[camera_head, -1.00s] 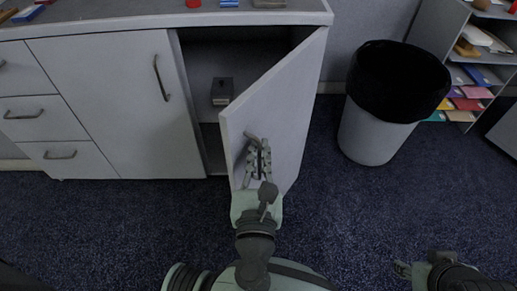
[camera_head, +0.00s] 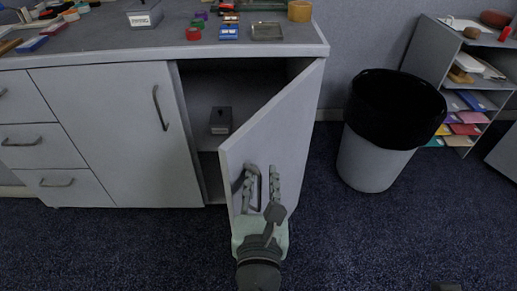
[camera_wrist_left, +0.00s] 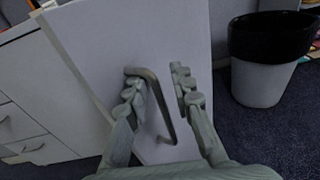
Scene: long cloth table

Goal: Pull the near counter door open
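The near counter door (camera_head: 285,135) is a grey panel hinged on the right and swung well out from the counter. Its dark bar handle (camera_head: 260,187) is on its outer face near the free edge, and also shows in the left wrist view (camera_wrist_left: 163,105). My left gripper (camera_head: 258,185) is at the handle with its fingers spread. The handle stands between the fingers, closer to the left finger in the left wrist view. I cannot tell whether that finger touches it. My right gripper is not in view.
The open cupboard holds a small grey box (camera_head: 221,121). A closed door (camera_head: 110,130) and drawers are to the left. A bin with a black liner (camera_head: 378,160) and a shelf unit (camera_head: 455,75) stand to the right. Carpet is clear in front. Small items lie on the countertop (camera_head: 180,40).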

